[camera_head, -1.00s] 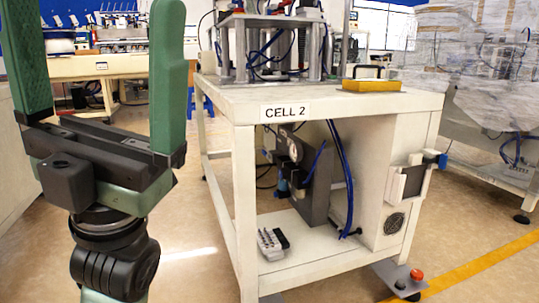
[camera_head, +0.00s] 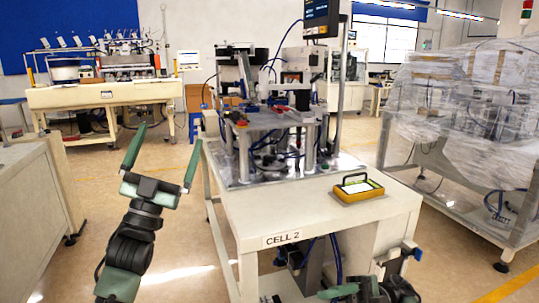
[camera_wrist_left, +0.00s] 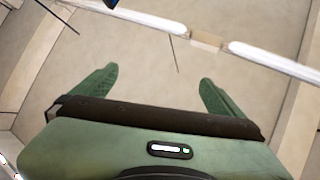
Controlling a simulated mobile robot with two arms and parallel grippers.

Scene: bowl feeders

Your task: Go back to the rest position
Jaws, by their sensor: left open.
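My left gripper (camera_head: 166,158) stands at the left of the head view, fingers pointing up and spread wide apart. It is open, with nothing between the fingers. It is over the floor to the left of the CELL 2 bench (camera_head: 290,222), apart from it. In the left wrist view, the same gripper (camera_wrist_left: 158,78) shows two green fingers apart, with only pale floor and bench-like surfaces beyond. Part of my right arm, green and black, shows at the bottom edge of the head view, in front of the bench; its fingers cannot be made out.
A yellow-framed case (camera_head: 358,188) lies on the bench top, beside the feeder machine (camera_head: 270,140). Another workbench (camera_head: 105,95) stands at the back left, and a cabinet (camera_head: 30,190) at the left edge. Wrapped equipment (camera_head: 465,110) stands at right. Floor between cabinet and bench is clear.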

